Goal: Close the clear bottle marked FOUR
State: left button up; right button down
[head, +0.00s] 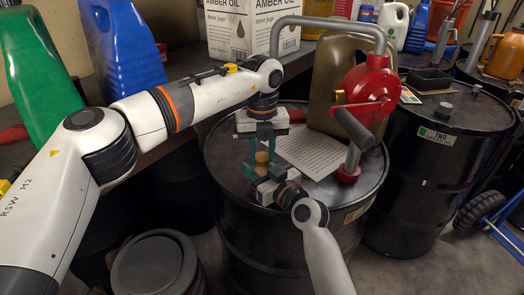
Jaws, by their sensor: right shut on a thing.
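A small tan, amber-looking piece (262,158) shows between the grippers above the black drum top; it appears to be part of the bottle or its contents. The rest of the bottle and its FOUR marking are hidden or too small to read. My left gripper (262,146) points down from above, its teal fingers apart on either side of that piece. I cannot make out a separate cap. My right gripper (262,172) comes in low from the front and is shut on the bottle, just below the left fingers.
The drum top (228,178) also bears a printed sheet (310,150), a red hand pump (370,92) with a grey pipe, and a tan jug (328,75) close behind. A drum marked TWO (440,145) stands right. A lidded grey bin (155,265) is at front left.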

pick_arm(q)
jog(key=shift+c, duration=0.3)
jog(key=m, duration=0.8)
jog(key=shift+m, duration=0.3)
jog(key=m, duration=0.6)
jog(key=shift+m, duration=0.4)
jog(key=o, duration=1.2)
jog(key=shift+r, duration=0.1)
notch_tip(320, 180, up, 12)
jog(key=shift+f, duration=0.15)
